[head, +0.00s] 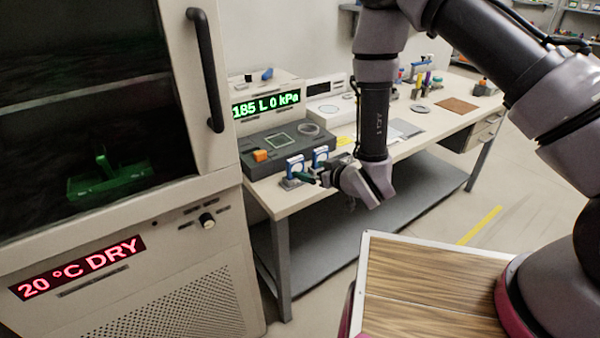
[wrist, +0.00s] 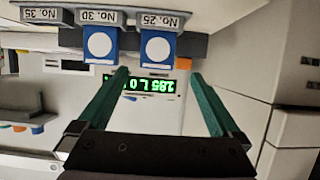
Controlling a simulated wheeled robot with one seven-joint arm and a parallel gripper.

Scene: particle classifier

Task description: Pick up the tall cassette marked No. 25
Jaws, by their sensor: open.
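The No. 25 cassette (wrist: 160,46), a blue frame with a white disc, stands at a grey holder marked No. 25 (wrist: 161,19) in the upside-down wrist view. In the head view it is the nearer blue cassette (head: 295,167) at the bench's front left. A similar cassette (wrist: 100,44) stands beside it at the No. 30 holder. My gripper (wrist: 160,75) is open, with green fingers and nothing between them. In the wrist picture, its fingertips lie to either side below the No. 25 cassette, apart from it. In the head view my gripper (head: 311,179) is near the cassettes' front.
A No. 35 label (wrist: 40,14) shows beyond No. 30. Behind the cassettes is a dark grey unit (head: 262,150) with an orange block, under a green-lit display (head: 266,105). A large cabinet (head: 180,265) stands left of the bench (head: 290,198). The floor before the bench is open.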

